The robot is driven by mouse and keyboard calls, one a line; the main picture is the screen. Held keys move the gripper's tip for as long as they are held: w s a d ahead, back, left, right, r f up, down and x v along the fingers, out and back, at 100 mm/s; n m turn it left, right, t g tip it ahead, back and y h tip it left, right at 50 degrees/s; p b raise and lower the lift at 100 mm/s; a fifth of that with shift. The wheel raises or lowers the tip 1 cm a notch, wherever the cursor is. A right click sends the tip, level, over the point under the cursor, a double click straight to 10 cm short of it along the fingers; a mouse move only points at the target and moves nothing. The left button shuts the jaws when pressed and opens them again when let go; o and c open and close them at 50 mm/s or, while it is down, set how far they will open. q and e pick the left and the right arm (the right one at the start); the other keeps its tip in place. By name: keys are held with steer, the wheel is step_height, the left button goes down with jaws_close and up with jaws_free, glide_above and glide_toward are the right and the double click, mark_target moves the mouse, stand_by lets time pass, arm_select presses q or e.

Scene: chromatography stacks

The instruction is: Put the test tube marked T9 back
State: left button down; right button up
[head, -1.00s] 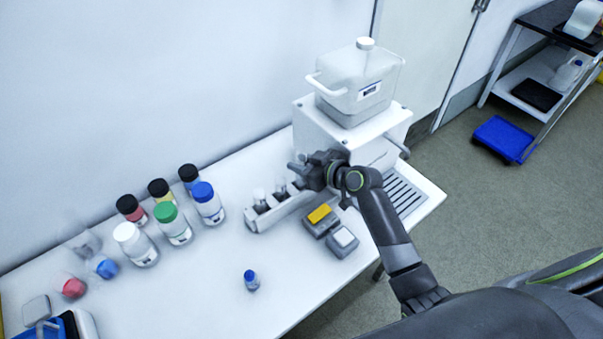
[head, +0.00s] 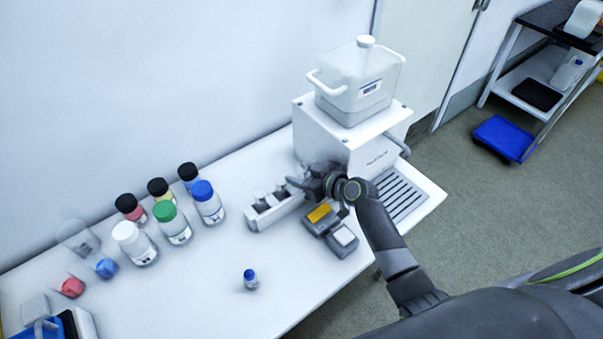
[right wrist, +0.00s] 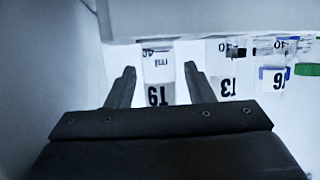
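The grey-white rack (head: 262,224) stands on the bench left of the white machine. In the right wrist view, which looks upside down, the clear tube with the T9 label (right wrist: 158,75) stands at the rack, and its label is inverted. My right gripper (head: 303,184) is at the rack's right end. In the right wrist view its two fingers (right wrist: 159,78) are apart, one on each side of the T9 tube, with a visible gap on both sides. A tube marked T3 (right wrist: 223,72) stands beside it. My left gripper is not in view.
The white machine (head: 320,130) with a lidded container (head: 360,85) stands right of the rack. A yellow-topped grey block (head: 319,213) and another grey block (head: 343,239) sit in front. Capped bottles (head: 174,225) stand left. A small blue-capped vial (head: 250,280) stands at the bench front.

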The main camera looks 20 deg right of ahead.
steer(key=shift+r, duration=0.15)
steer(key=shift+r+p, duration=0.15)
steer(key=shift+p, duration=0.15)
steer(key=b+v, duration=0.1)
steer(key=v, duration=0.9)
steer(key=shift+s+d, duration=0.15)
steer(key=shift+s, duration=0.05)
steer(key=shift+b+v, duration=0.3)
steer(key=shift+v, duration=0.45)
